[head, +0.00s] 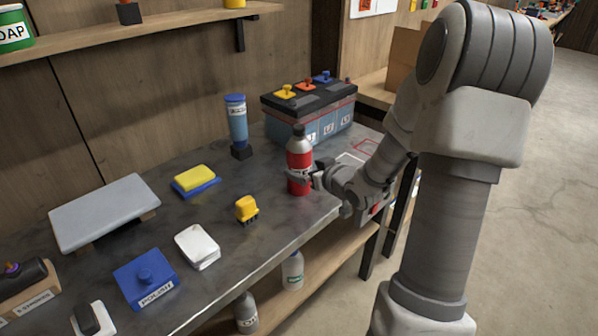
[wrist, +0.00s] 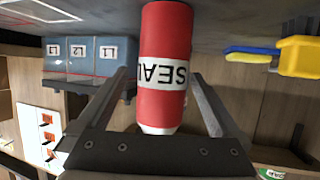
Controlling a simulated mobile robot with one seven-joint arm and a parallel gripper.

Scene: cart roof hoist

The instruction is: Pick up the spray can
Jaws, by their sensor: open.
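The spray can (head: 298,162) is red with a grey-white top and stands upright on the dark workbench, near its front edge. In the wrist view the can (wrist: 165,60) appears upside down, with a white label whose visible letters read "SEAL". My gripper (head: 300,176) is at the can's lower half in the head view. In the wrist view my gripper (wrist: 162,78) is open, with one finger on each side of the can. A gap shows beside the can on both sides. The far side of the can is hidden.
A battery (head: 310,112) stands behind the can, with a blue tube (head: 237,122) to its left. Bare bench (head: 262,178) lies just left of the can.

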